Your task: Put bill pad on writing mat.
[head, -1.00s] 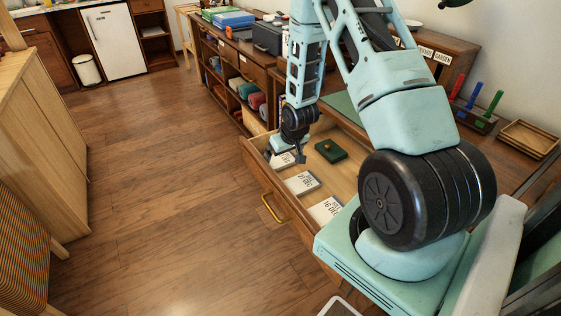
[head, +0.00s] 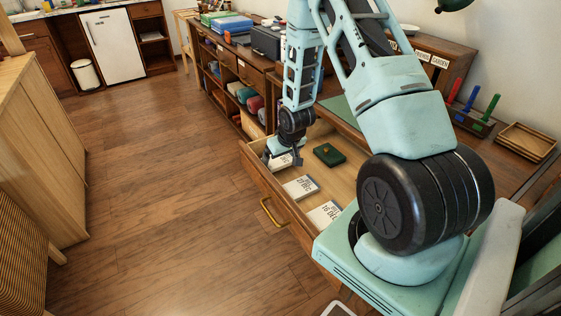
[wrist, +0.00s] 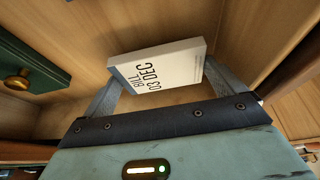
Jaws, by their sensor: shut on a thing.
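The bill pad (wrist: 160,65), white with dark print reading "BILL 03 DEC", sits between the two fingers of my gripper in the wrist view. My gripper (head: 284,155) is shut on it, low inside the open drawer (head: 262,182). In the head view the gripper partly hides the bill pad (head: 282,161). I cannot tell whether the pad still touches the drawer floor. A green surface on the desk, apparently the writing mat (head: 341,108), shows behind my arm, which hides part of it.
Two more white pads, one (head: 300,188) and another (head: 324,214), lie in the drawer. A dark green block with a brass knob (head: 329,154) lies near them. Coloured stamps (head: 470,100) and a wooden tray (head: 526,141) stand on the desk at right. Drawer walls surround my gripper.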

